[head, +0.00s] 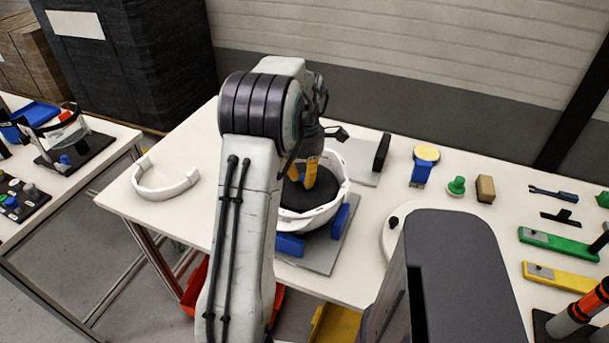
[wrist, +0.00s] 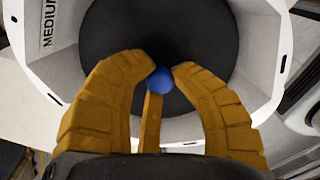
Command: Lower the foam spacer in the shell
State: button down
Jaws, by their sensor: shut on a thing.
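The white helmet shell (head: 325,214) lies open side up in a fixture with blue blocks on the table. Inside it is a round dark disc (head: 312,196), which looks like the foam spacer; it fills much of the opening in the wrist view (wrist: 115,25). My gripper (wrist: 165,75) has orange fingers, shut on a small round blue knob (wrist: 159,82) that shows in front of the disc and looks like its handle. The fingers point down into the shell. I cannot tell whether the disc touches the shell's bottom.
A white curved band (head: 165,190) lies left of the shell. A grey plate with a black block (head: 381,152) stands behind it. A yellow-topped blue part (head: 422,170), a green knob (head: 456,187) and a brown block (head: 485,189) are to the right. My arm hides the shell's left side.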

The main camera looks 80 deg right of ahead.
jog(key=shift+a+f, duration=0.2)
jog(key=shift+f, duration=0.15)
jog(key=c, duration=1.5)
grip_release()
jog(key=o, duration=0.3)
jog(key=shift+d, duration=0.2)
jog(key=o, duration=0.3)
jog(key=shift+r, duration=0.15)
notch_tip(320, 180, up, 12)
jog(key=shift+d, duration=0.1)
